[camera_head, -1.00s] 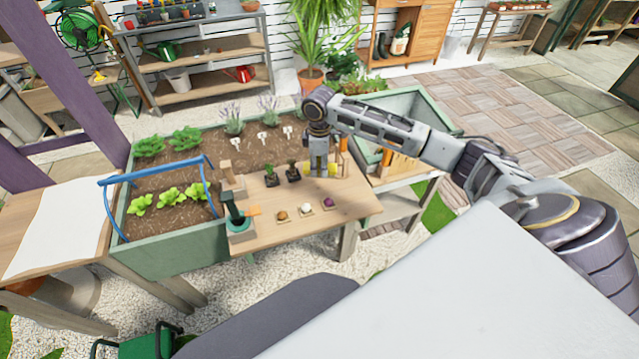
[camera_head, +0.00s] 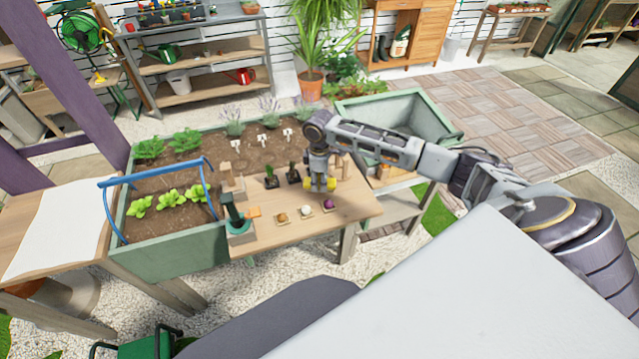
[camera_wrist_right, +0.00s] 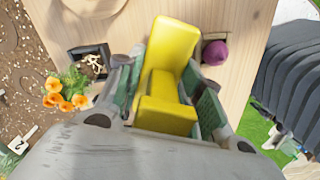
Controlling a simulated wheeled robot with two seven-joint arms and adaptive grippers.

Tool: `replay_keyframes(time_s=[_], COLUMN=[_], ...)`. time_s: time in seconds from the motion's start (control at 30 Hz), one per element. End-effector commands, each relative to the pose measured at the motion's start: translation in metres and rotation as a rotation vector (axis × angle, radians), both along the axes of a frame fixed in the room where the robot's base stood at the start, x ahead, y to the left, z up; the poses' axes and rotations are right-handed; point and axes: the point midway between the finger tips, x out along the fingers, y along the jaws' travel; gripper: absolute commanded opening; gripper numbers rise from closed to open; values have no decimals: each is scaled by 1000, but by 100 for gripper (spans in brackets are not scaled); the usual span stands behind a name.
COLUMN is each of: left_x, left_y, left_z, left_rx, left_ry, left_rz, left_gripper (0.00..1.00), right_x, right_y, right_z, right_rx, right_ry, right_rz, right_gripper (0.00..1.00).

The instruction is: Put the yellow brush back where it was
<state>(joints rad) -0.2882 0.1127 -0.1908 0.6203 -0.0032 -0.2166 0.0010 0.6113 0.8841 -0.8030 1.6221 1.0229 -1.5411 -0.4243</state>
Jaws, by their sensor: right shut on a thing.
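My right gripper (camera_head: 318,181) is over the wooden potting board, its fingers pointing down. It is shut on the yellow brush (camera_head: 308,184), whose yellow ends show on both sides of the fingers. In the right wrist view the brush (camera_wrist_right: 170,55) is a bright yellow block between the green-sided fingers of the right gripper (camera_wrist_right: 168,95). The board (camera_head: 265,235) lies below it. I cannot tell whether the brush touches the board. My left gripper is not in view.
Small potted seedlings (camera_head: 271,180) stand left of the gripper. A purple bulb (camera_head: 328,203) and two other small round items lie in front. A green stand (camera_head: 238,228) is at the board's left edge. A planter bed (camera_head: 170,262) is to the left. The board's front right is clear.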

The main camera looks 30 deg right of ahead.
Motion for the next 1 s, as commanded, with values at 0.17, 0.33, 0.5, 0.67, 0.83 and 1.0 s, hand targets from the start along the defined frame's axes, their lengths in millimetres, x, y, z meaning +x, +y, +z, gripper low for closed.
replay_keyframes(time_s=[0.17, 0.33, 0.5, 0.67, 0.83, 1.0], left_x=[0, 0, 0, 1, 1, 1], left_y=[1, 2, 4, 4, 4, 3], left_z=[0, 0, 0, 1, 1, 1], left_rx=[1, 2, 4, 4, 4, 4], left_ry=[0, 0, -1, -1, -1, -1], left_rz=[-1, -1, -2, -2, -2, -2], left_gripper=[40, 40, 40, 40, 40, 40], right_x=[0, 1, 0, 0, 0, 0], right_y=[0, 0, 0, 0, 0, 0], right_z=[-14, -15, -15, -17, -17, -17], right_rx=[-1, 0, 0, 0, 0, 0], right_ry=[-1, -2, -1, -1, -1, -1], right_rz=[-1, 0, 0, 0, 0, 0], right_gripper=[0, 0, 0, 39, 58, 58])
